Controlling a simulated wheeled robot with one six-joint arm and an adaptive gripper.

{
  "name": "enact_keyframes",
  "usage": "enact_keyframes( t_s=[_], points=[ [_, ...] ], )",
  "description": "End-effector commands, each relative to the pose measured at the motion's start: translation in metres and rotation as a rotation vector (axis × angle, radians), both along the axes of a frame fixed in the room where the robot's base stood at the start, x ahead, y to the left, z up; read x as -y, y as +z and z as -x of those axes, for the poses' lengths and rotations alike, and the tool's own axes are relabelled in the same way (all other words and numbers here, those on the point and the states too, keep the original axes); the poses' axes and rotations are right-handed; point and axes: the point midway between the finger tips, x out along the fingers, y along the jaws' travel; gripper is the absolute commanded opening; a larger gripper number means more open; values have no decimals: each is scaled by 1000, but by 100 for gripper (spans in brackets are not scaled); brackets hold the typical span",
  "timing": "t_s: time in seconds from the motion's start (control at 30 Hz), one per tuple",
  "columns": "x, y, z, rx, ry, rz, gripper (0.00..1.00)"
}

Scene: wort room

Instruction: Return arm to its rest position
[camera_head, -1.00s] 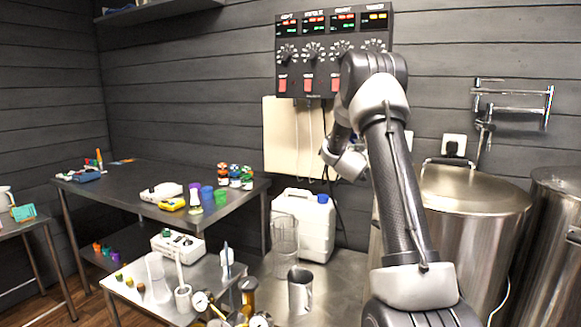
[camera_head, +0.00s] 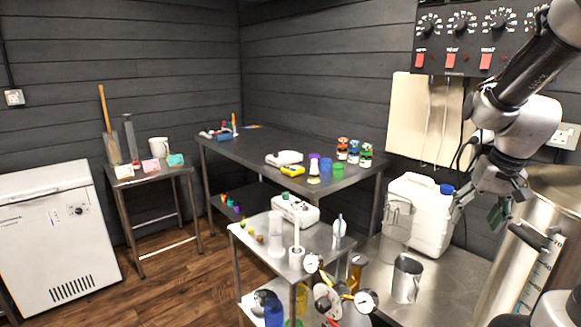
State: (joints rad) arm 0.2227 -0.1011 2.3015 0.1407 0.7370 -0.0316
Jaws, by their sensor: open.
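My arm (camera_head: 525,60) comes in from the right edge, bent, with its wrist (camera_head: 518,128) in front of the wall below the control panel. My gripper (camera_head: 478,215) hangs down from the wrist. Its fingers are apart, and I see nothing between them. The gripper is in front of the steel kettle's left side and to the right of the white jerrycan (camera_head: 418,215). I cannot tell if a finger touches the jerrycan.
A control panel (camera_head: 470,40) is on the wall above. A steel kettle (camera_head: 545,205) stands at the right. A steel cup (camera_head: 406,279) and a clear jug stand beside the jerrycan. A dark table (camera_head: 290,150), a small cart (camera_head: 255,250) and a white freezer (camera_head: 55,240) are farther left.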

Motion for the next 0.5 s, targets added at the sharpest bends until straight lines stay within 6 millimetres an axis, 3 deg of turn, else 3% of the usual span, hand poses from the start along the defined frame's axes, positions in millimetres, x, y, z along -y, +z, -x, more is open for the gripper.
enact_keyframes(
  t_s=[0.03, 0.1, 0.2, 0.33, 0.5],
  points=[
    [-12, 11, 31, -26, 35, 11, 70],
    [-23, 22, 72, -67, 79, 32, 70],
    [-34, 33, 118, -73, 141, 71, 70],
    [-43, 47, 144, 14, 202, 112, 70],
    [-53, 67, 150, 129, 242, 128, 70]
  ],
)
